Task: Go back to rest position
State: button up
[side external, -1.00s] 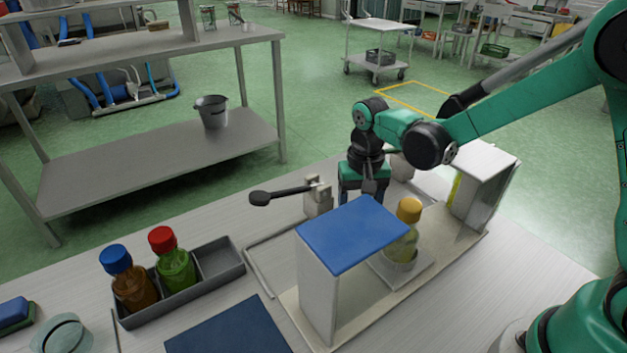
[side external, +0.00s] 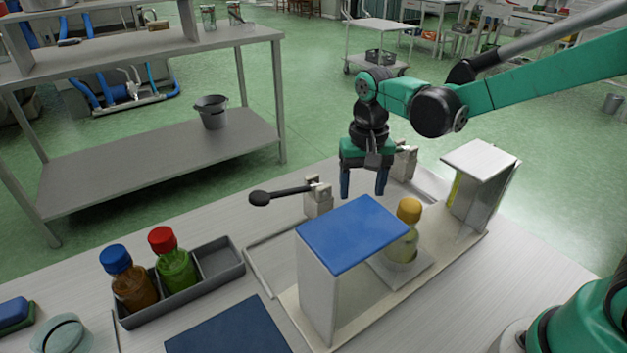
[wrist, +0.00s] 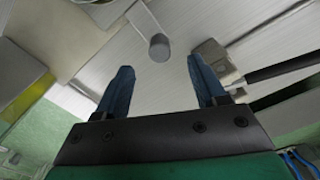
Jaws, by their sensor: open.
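My gripper (side external: 362,183) has two blue fingers and hangs above the far side of the table, behind the blue-topped stand (side external: 352,235). It is open with nothing between its fingers. In the wrist view my gripper (wrist: 160,85) also shows both fingers spread, with a grey round knob (wrist: 159,47) beyond and between them. A black-handled lever (side external: 285,194) on a beige block (side external: 318,200) stands to the left of my gripper. A yellow-capped bottle (side external: 406,232) stands in a holder between the blue-topped stand and a white-topped stand (side external: 480,180).
A grey tray (side external: 218,262) holds a blue-capped bottle (side external: 130,280) and a red-capped bottle (side external: 174,262); its right compartment is empty. A dark blue mat (side external: 230,330) lies at the front. A metal shelf (side external: 150,160) with a bucket (side external: 212,112) stands behind left.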

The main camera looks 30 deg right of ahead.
jog(key=shift+f, duration=0.1)
notch_tip(320, 180, down, 5)
jog(key=shift+a+f, duration=0.25)
jog(key=shift+a, duration=0.5)
dwell(1.0)
